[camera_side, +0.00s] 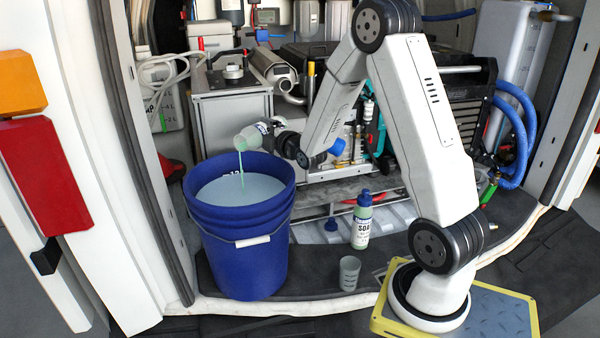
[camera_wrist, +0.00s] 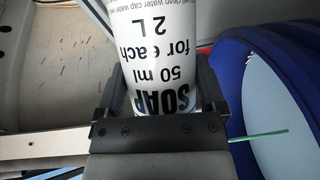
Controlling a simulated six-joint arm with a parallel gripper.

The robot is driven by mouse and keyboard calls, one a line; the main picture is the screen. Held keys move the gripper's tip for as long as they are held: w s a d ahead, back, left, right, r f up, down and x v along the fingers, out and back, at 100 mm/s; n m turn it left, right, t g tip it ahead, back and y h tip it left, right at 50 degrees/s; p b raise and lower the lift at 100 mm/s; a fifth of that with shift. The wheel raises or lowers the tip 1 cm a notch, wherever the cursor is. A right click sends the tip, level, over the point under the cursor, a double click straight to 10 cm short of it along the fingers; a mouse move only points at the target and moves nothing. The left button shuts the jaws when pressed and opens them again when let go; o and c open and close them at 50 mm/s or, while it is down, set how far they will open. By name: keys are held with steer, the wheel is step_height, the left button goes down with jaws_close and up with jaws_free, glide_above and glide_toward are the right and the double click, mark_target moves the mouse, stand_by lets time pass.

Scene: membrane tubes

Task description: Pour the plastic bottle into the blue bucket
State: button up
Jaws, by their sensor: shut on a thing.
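My gripper (camera_side: 277,133) is shut on a plastic bottle (camera_side: 251,137), held tilted with its mouth toward the left, above the blue bucket (camera_side: 243,256). A thin green stream falls from the bottle into the bucket, which holds pale liquid. In the wrist view the bottle's white label (camera_wrist: 165,45) reads SOAP and 50 ml for each 2 L, upside down, between the two dark fingers (camera_wrist: 167,88). The bucket (camera_wrist: 236,75) shows at the right there, with the green stream in front of it. The bottle's mouth is not seen in the wrist view.
Another soap bottle (camera_side: 361,222) with a blue cap stands upright right of the bucket. A clear measuring cup (camera_side: 349,272) stands in front of it. A loose blue cap (camera_side: 331,225) lies nearby. Equipment cases fill the van behind.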

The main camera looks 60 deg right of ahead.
steer(key=shift+a+n+t+h, duration=0.2)
steer(key=shift+n+t, duration=0.15)
steer(key=shift+n, duration=0.55)
steer(key=shift+a+n+t+h, duration=0.1)
steer(key=shift+a+n+t, duration=0.2)
steer(key=shift+n, duration=0.6)
stand_by(2.2)
steer(key=shift+d+r+m+g, duration=0.1)
steer(key=shift+d+m+g, duration=0.25)
steer(key=shift+m, duration=0.55)
steer(key=shift+d+m+g, duration=0.2)
steer(key=shift+m+g, duration=0.2)
steer(key=shift+m, duration=0.7)
steer(key=shift+d, duration=0.2)
